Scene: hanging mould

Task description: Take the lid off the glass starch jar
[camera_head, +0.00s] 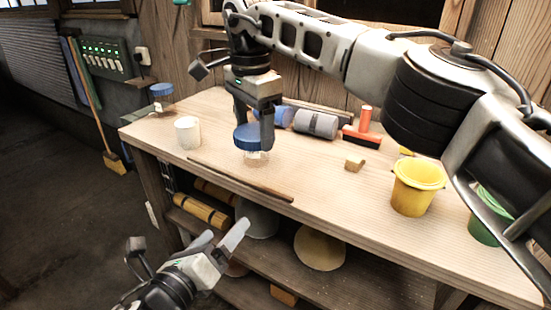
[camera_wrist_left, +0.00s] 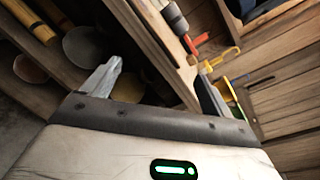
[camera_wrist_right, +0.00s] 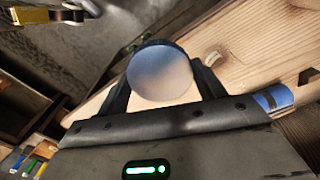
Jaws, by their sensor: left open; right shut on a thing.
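A glass jar (camera_head: 256,158) stands on the wooden bench, with a blue lid (camera_head: 250,137) at its top. I cannot tell whether the lid still touches the jar. My right gripper (camera_head: 254,132) comes down from above and is shut on the blue lid. In the right wrist view the lid (camera_wrist_right: 160,76) fills the space between the two fingers and hides the jar. My left gripper (camera_head: 222,241) is open and empty, low in front of the bench. The left wrist view shows its spread fingers (camera_wrist_left: 158,88) with nothing between them.
A shelf (camera_head: 270,260) below holds rolls and round items.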

